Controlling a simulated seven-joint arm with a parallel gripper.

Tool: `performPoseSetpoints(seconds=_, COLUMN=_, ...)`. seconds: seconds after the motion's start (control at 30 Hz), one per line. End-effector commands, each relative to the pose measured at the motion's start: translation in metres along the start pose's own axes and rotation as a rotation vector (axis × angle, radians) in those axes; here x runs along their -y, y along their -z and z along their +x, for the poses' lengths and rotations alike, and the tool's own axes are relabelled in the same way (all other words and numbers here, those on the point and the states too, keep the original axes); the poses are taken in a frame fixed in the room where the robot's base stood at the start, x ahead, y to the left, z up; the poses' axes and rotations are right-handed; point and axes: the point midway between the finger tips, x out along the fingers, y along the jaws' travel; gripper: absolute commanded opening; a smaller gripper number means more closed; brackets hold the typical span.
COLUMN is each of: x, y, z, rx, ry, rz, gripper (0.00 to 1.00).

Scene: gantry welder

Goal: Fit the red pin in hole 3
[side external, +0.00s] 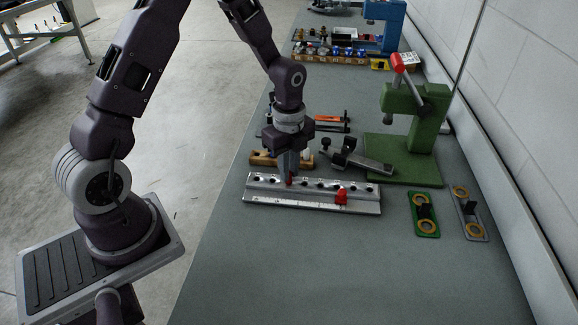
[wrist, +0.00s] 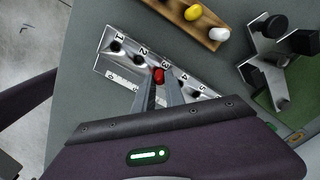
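The red pin (side external: 290,181) is at the tips of my gripper (side external: 289,174), over the metal rail (side external: 262,197) with a row of dark holes. In the wrist view the pin (wrist: 158,75) shows between the two fingertips (wrist: 160,80), beside the printed 3 on the rail (wrist: 101,61). The fingers appear closed on it. Hole 3 is hidden under the pin and fingers. I cannot tell whether the pin's lower end is in the hole or just above it. Holes 1, 2 and 4 show as dark openings in the wrist view.
A red piece (side external: 341,197) sits on the rail's right part. Behind the rail are a wooden block (side external: 263,159) with colored pegs and a dark grey clamp-like tool (side external: 357,160). A green press (side external: 405,130) stands at right. The bench in front is clear.

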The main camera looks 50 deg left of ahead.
Motion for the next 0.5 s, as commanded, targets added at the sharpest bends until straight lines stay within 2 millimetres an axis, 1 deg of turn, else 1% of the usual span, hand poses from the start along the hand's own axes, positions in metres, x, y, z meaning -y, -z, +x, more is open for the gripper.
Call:
performPoseSetpoints(seconds=0.03, x=0.0, y=0.0, z=0.0, rx=0.0, ry=0.0, rz=0.0, gripper=0.27)
performPoseSetpoints(seconds=0.1, x=0.0, y=0.0, z=0.0, rx=0.0, ry=0.0, rz=0.0, gripper=0.38)
performPoseSetpoints(seconds=0.37, x=0.0, y=0.0, z=-0.001, rx=0.0, ry=0.0, rz=0.0, gripper=0.38)
performPoseSetpoints(seconds=0.43, x=0.0, y=0.0, z=-0.006, rx=0.0, ry=0.001, rz=0.0, gripper=0.38)
performPoseSetpoints(seconds=0.5, x=0.001, y=0.0, z=-0.018, rx=0.0, ry=0.004, rz=0.0, gripper=0.38)
